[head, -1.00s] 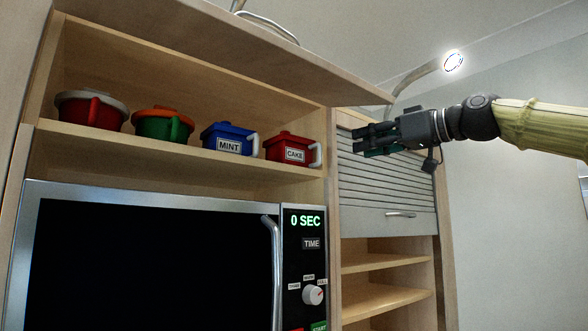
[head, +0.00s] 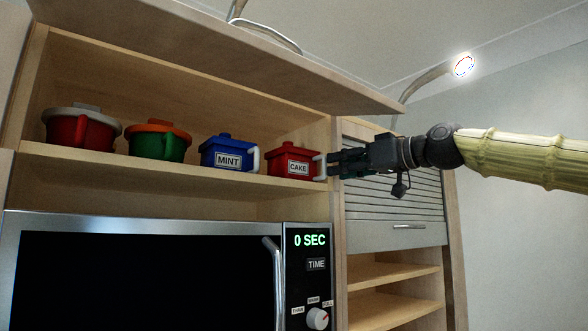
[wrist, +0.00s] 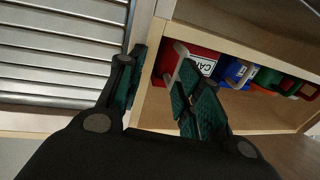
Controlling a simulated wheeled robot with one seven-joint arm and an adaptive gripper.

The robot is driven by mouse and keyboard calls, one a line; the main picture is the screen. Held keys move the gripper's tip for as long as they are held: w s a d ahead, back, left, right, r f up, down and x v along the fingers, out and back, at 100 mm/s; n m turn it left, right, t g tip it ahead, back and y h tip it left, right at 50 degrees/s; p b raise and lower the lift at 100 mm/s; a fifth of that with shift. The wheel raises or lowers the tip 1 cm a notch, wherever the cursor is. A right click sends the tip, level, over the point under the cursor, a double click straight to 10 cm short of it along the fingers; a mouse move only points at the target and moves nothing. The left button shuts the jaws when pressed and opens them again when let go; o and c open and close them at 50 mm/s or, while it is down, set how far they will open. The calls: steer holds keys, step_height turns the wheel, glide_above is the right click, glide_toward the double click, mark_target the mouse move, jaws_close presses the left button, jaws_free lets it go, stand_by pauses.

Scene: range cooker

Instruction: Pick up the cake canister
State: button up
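The red cake canister (head: 292,163) stands on the shelf at the right end of the row, with a white "CAKE" label and a white handle on its right side. My gripper (head: 334,164) is at the canister's handle, reaching in from the right. In the wrist view my gripper (wrist: 158,92) has its two fingers spread apart, with a gap between them. The canister (wrist: 198,60) shows there beyond the right finger, and its pale handle (wrist: 177,62) is close to that finger. Whether finger and handle touch, I cannot tell.
The blue mint canister (head: 227,155) stands left of it, then a green pot with orange lid (head: 158,143) and a red pot with grey lid (head: 80,132). The shelf's side panel (head: 338,215) and slatted shutter (head: 395,210) are close to my gripper. A microwave (head: 150,285) sits below.

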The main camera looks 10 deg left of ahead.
mark_target(314, 166)
steer(key=a+p, duration=0.2)
steer(key=a, duration=0.1)
steer(key=shift+w+r, duration=0.1)
steer(key=shift+r, duration=0.3)
steer(key=shift+s+r, duration=0.2)
steer(key=shift+s, duration=0.3)
steer(key=c, duration=0.7)
steer(key=shift+s+a, duration=0.1)
jaws_close()
steer(key=shift+w, duration=0.25)
